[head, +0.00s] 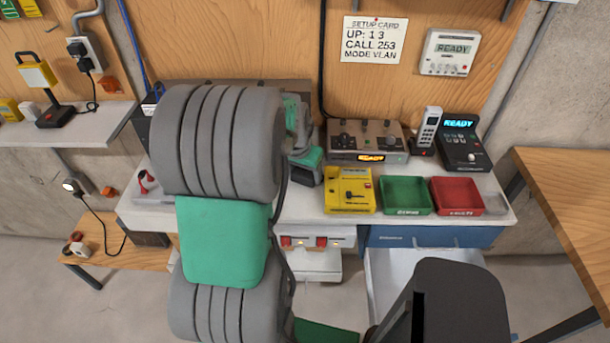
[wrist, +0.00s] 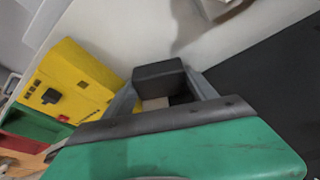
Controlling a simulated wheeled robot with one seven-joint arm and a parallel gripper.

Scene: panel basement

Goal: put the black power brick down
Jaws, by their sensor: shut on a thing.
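My gripper (wrist: 163,95) is shut on the black power brick (wrist: 158,74), which sits between its two grey fingertips in the wrist view. In the head view my gripper (head: 304,172) is over the white worktop (head: 300,206), just left of the yellow device. My large grey and green arm covers much of the left part of the worktop. A pale surface lies beyond the brick in the wrist view. I cannot tell whether the brick touches the worktop.
The yellow device (head: 349,190), a green tray (head: 404,196) and a red tray (head: 457,196) stand right of my gripper. A grey console (head: 367,141), a handset (head: 428,130) and a black phone unit (head: 462,145) stand behind. An open white drawer (head: 420,262) juts out below.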

